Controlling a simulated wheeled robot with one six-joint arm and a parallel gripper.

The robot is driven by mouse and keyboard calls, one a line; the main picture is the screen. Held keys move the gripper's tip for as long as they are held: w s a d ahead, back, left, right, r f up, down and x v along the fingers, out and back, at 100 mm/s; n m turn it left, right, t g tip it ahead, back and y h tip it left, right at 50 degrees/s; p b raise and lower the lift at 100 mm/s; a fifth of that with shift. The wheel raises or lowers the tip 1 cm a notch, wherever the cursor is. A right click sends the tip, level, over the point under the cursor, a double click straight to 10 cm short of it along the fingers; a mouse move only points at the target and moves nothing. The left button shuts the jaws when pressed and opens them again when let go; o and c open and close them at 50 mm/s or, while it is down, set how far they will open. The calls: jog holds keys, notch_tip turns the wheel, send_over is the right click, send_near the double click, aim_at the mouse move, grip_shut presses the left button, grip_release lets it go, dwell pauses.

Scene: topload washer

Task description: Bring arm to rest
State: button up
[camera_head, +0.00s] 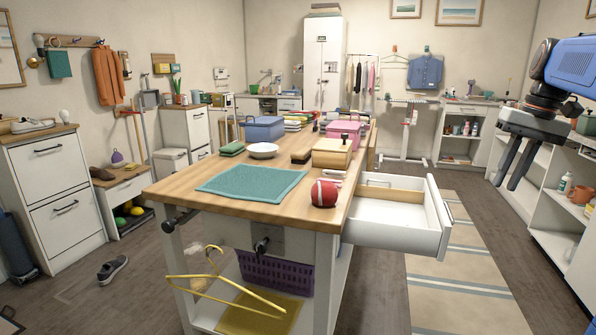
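My arm (573,68), blue and black, reaches in from the upper right edge of the view. My gripper (505,187) hangs from it and points down, slightly to the left. Its two dark fingers are apart with a narrow gap between them, and nothing shows in the gap. It is in the air to the right of the wooden-topped table (170,190) and touches nothing that I can see.
An open white drawer (398,235) juts from the table's right side. White shelves (555,205) stand along the right wall, behind my arm. A striped rug (455,290) covers the floor between them. A red ball (323,193) and teal towel (250,182) lie on the table.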

jog(key=s+a+f+n+t+h, duration=0.1)
jog(key=s+a+f+n+t, duration=0.1)
jog(key=s+a+f, duration=0.85)
jog(key=s+a+f+n+t, duration=0.1)
jog(key=s+a+f+t, duration=0.1)
jog(key=s+a+f, duration=0.6)
jog(key=s+f, duration=0.4)
jog(key=f, duration=0.1)
jog(key=shift+a+f+n+h, duration=0.3)
jog(key=shift+a+f+h, duration=0.1)
